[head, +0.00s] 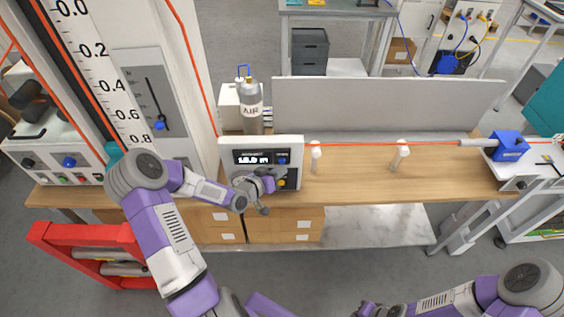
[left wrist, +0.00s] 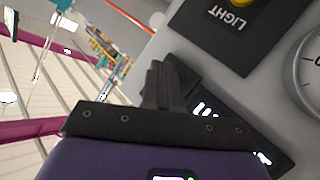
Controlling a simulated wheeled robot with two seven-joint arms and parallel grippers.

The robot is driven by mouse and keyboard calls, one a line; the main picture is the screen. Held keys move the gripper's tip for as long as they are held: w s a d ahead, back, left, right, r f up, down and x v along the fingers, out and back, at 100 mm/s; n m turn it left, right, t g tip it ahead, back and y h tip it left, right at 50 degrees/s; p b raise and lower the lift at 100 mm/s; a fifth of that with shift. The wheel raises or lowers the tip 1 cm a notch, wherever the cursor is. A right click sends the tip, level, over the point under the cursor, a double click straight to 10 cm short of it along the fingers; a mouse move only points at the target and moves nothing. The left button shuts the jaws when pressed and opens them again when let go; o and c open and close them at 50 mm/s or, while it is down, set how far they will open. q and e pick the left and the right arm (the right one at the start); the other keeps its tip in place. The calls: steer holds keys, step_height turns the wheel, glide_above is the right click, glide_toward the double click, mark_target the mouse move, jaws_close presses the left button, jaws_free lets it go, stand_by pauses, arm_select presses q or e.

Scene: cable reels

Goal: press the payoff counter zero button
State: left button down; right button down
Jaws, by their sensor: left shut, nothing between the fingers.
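The payoff counter is a pale panel (head: 230,146) on the wooden bench, with a lit display (head: 253,158) reading about 10.0 m. A blue button (head: 282,160) sits right of the display, and a yellow one (head: 282,184) lower down. My left gripper (head: 268,184) is shut and empty in front of the panel, below the display. In the left wrist view its closed fingers (left wrist: 161,84) overlap a dark plate beside the partly hidden display (left wrist: 238,130); the blue button is not visible there, and contact cannot be told. My right gripper (head: 368,309) is at the bottom edge, its jaws unclear.
In the left wrist view a LIGHT label (left wrist: 228,17) with a yellow button (left wrist: 243,3) and a gauge (left wrist: 308,65) are close by. White posts (head: 400,155) carry an orange cable right of the panel. An AIR bottle (head: 252,108) stands behind it.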

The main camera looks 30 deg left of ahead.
arm_select(q)
steer(key=shift+w, duration=0.1)
stand_by(0.7)
steer(key=shift+w+a, duration=0.2)
steer(key=shift+w, duration=0.1)
steer(key=shift+w+a, duration=0.25)
steer(key=shift+w, duration=0.1)
stand_by(0.7)
steer(key=shift+s, duration=0.1)
steer(key=shift+s+d+b, duration=0.3)
steer(key=shift+s+d, duration=0.15)
steer(key=shift+s, duration=0.2)
steer(key=s+d, duration=0.1)
steer(key=s, duration=0.1)
steer(key=s+d, duration=0.1)
steer(key=s, duration=0.1)
steer(key=shift+s+d, duration=0.1)
steer(key=shift+d, duration=0.2)
stand_by(0.3)
steer(key=shift+d, duration=0.1)
stand_by(0.6)
